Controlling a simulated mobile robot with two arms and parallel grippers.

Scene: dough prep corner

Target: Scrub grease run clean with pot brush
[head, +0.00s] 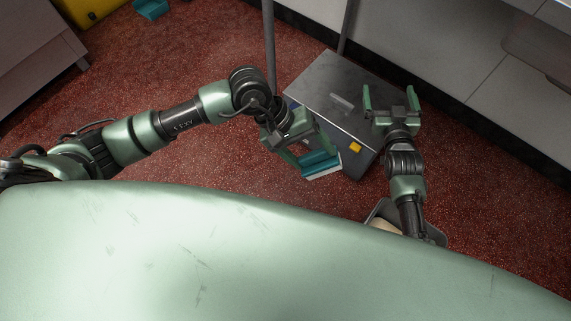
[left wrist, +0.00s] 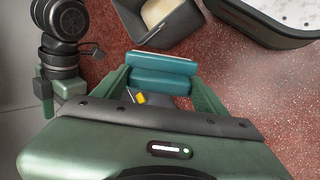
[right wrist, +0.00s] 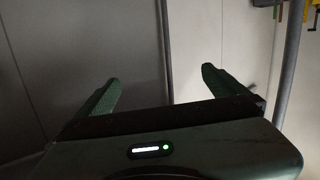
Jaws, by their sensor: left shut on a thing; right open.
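A teal block with a white lower edge (head: 320,163), seemingly the pot brush, is held in my left gripper (head: 308,152). In the left wrist view the teal body (left wrist: 162,64) sits between both fingers. It is in front of the near left edge of a grey metal surface (head: 318,75). A pale streak (head: 342,103) lies on this surface; I cannot tell whether it is the grease run. My right gripper (head: 390,103) is open and empty over the surface's right side. The right wrist view shows its two fingers (right wrist: 160,90) apart with nothing between them.
A grey container (left wrist: 160,25) with pale contents stands on the red speckled floor. Two upright poles (head: 269,45) rise by the surface. White cabinets (head: 440,55) line the back right.

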